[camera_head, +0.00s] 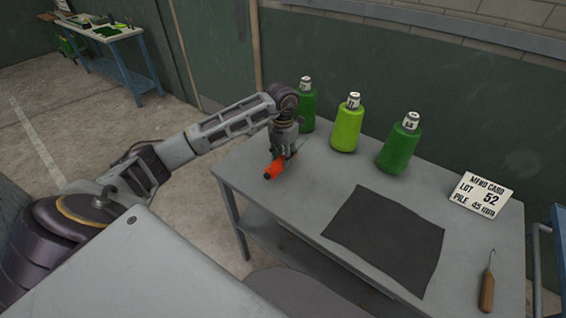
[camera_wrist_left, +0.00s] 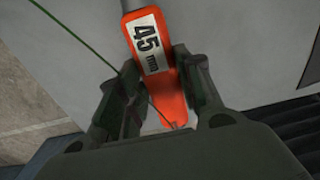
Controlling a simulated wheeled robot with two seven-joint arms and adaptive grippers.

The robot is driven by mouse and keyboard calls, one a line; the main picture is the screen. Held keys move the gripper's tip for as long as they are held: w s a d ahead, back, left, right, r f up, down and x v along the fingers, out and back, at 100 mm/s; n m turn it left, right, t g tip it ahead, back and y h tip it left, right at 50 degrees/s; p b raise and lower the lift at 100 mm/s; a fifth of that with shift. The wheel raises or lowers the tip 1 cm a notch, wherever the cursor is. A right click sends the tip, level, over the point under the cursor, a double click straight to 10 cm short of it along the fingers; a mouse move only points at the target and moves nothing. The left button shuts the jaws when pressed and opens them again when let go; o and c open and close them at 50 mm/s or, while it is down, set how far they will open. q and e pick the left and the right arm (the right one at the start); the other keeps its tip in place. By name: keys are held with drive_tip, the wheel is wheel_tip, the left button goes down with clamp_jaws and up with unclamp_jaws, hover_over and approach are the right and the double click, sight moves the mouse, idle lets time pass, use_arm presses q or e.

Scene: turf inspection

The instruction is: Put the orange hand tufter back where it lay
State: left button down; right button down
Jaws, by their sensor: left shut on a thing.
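The orange hand tufter (camera_head: 275,169) is at the left end of the grey table (camera_head: 300,183). My left gripper (camera_head: 285,154) is shut on it. In the left wrist view the tufter (camera_wrist_left: 152,55) lies between the two fingers of my left gripper (camera_wrist_left: 165,100) and bears a white "45 mm" label. A thin green strand runs past it in that view. The table top is beneath it, and I cannot tell whether the tufter touches the top. My right gripper is not in view.
Three green yarn cones (camera_head: 347,128) stand along the table's back. Bare table lies between the tufter and the mat.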

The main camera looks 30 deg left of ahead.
sight(283, 158)
use_arm(q)
drive_tip(key=shift+f, duration=1.55)
drive_tip(key=shift+f, duration=0.1)
drive_tip(key=c, duration=1)
unclamp_jaws()
drive_tip(key=shift+o, duration=0.2)
drive_tip(key=shift+r+b, duration=0.5)
drive_tip(key=shift+r, duration=5.55)
